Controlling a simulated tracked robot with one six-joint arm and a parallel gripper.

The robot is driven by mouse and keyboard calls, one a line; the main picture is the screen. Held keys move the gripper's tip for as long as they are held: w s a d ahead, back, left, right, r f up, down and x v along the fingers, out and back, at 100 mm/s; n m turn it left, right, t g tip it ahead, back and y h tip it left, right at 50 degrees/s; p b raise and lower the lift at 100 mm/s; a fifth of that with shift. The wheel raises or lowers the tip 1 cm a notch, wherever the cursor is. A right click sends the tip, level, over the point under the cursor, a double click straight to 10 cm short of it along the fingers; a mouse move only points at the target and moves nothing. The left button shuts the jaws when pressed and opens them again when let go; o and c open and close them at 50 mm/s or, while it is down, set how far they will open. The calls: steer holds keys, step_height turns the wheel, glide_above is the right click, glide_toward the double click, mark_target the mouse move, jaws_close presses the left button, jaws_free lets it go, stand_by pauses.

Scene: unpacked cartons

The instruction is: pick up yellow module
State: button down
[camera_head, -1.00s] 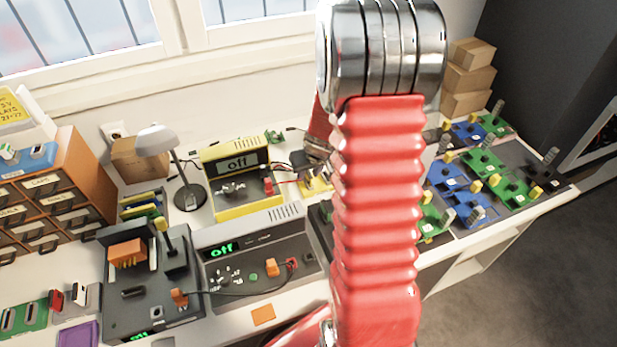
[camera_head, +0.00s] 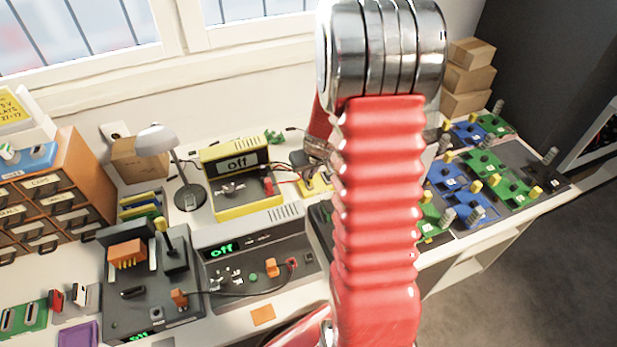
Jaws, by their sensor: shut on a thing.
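The yellow module (camera_head: 317,186) is a small flat yellow piece at the back middle of the bench, just left of my red arm. My gripper (camera_head: 313,165) is over it, small and partly hidden behind the arm, and is shut on the module. The right part of the module is hidden by the arm. I cannot tell whether the module touches the bench.
A yellow-framed device reading "off" (camera_head: 240,178) stands left of my gripper, with a red wire toward it. A grey device (camera_head: 258,250) is in front. A desk lamp (camera_head: 178,165) stands further left. Blue and green modules (camera_head: 480,165) lie at right.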

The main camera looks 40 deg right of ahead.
steer(key=shift+d, duration=0.1)
stand_by(0.3)
step_height(320, 180, up, 10)
stand_by(0.6)
stand_by(0.5)
